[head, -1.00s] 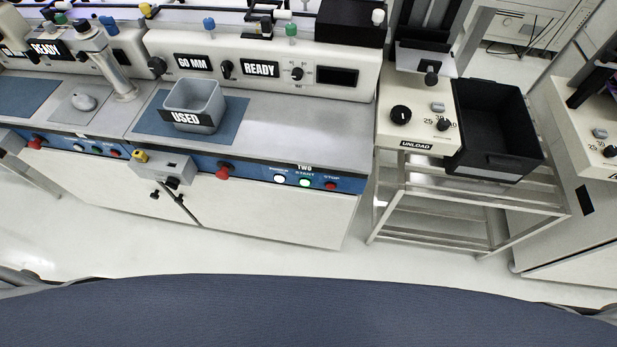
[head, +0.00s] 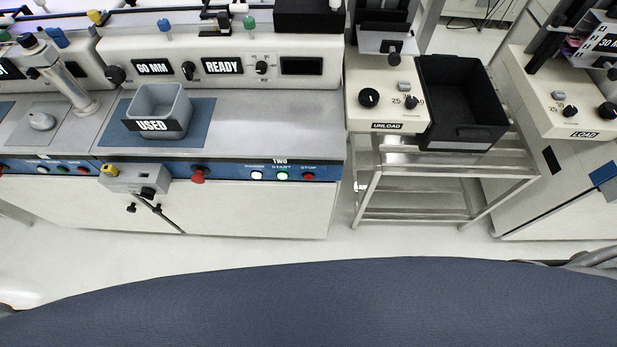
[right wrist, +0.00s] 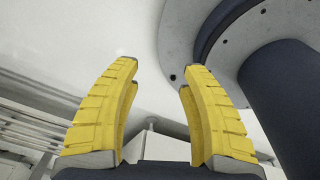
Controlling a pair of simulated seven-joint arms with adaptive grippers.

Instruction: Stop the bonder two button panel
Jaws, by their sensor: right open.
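The bonder two panel (head: 232,172) is a blue strip along the front of the middle machine, labelled TWO, in the head view. On it are a lit white POWER button (head: 257,175), a lit green START button (head: 282,175) and a red STOP button (head: 308,176) at the right end. A larger red knob (head: 198,174) sticks out further left on the strip. My right gripper (right wrist: 157,85) shows in the right wrist view with its yellow fingers apart and nothing between them. It is away from the panel. My left gripper is in neither view.
A grey bin marked USED (head: 160,108) stands on a blue mat on the bench. A black bin (head: 460,100) sits beside the UNLOAD box (head: 385,105) on a metal rack (head: 420,190). A LOAD unit (head: 560,110) stands at right. The floor (head: 270,245) before the bonder is clear.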

